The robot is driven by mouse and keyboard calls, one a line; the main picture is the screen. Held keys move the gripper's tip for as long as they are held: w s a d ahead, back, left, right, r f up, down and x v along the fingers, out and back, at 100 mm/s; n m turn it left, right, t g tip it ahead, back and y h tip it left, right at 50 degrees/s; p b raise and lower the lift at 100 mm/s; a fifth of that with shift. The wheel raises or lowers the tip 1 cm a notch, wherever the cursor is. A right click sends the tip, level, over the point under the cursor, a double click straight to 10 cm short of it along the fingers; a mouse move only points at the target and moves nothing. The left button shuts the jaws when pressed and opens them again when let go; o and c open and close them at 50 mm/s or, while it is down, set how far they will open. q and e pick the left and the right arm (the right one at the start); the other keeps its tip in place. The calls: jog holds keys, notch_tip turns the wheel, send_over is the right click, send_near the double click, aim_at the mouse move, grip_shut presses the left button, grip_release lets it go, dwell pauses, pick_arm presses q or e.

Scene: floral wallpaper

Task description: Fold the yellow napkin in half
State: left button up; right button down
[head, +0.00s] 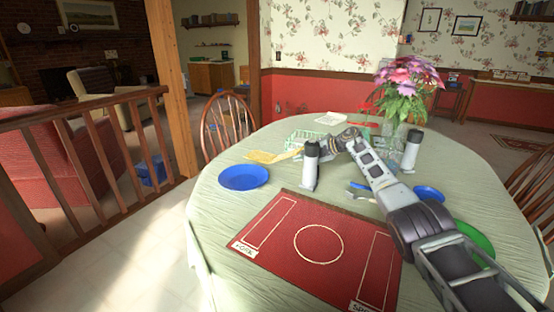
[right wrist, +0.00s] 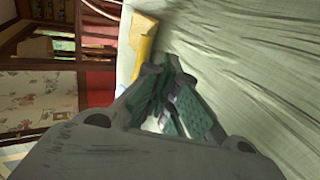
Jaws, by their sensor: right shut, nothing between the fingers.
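The yellow napkin (head: 272,157) lies on the pale green tablecloth, on the far left part of the table in the head view. Its right end lies close to a white bottle with a black cap (head: 310,172). In the right wrist view, a yellow strip of the napkin (right wrist: 142,45) shows just beyond the fingers. My right gripper (right wrist: 172,68) is shut and empty, low over the cloth beside the napkin. In the head view, its fingers are partly hidden behind the bottle, so I cannot tell whether they touch the napkin. My left gripper is not in view.
A blue plate (head: 243,177) lies in front of the napkin, and a green rack (head: 304,137) stands behind it. A red placemat (head: 318,243) covers the near middle. A second bottle (head: 411,152) and a flower vase (head: 391,142) stand to the right, beyond my right arm.

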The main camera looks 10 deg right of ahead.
jog(key=shift+w+a+r, duration=0.1)
jog(key=shift+a+r, duration=0.05)
jog(key=shift+r, duration=0.5)
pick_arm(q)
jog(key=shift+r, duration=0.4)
